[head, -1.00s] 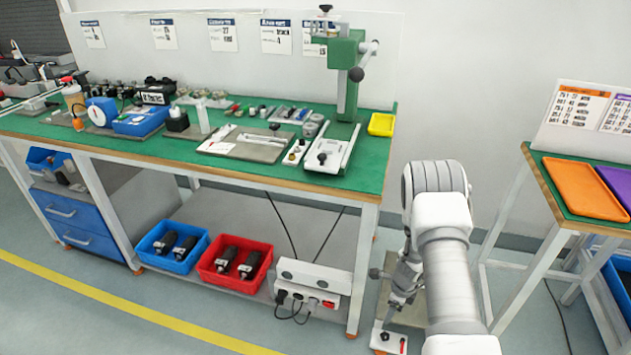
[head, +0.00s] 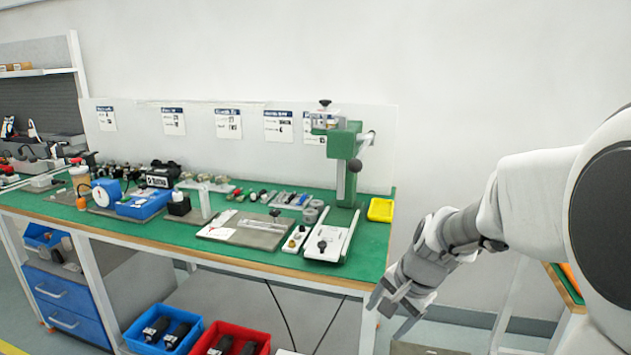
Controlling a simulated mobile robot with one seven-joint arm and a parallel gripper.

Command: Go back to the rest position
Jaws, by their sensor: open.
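My gripper (head: 393,306) is at the end of my white and grey arm, at the right of the head view. Its two fingers point down and to the left, apart, with nothing between them. It hangs in the air in front of the right end of the green workbench (head: 270,247), lower in the picture than the bench top. No held thing shows.
A green press (head: 342,155) stands at the bench's right end beside a yellow tray (head: 381,210). Blue (head: 135,335) and red (head: 262,340) bins sit on the shelf below. An orange tray (head: 572,279) on another table is mostly hidden by my arm.

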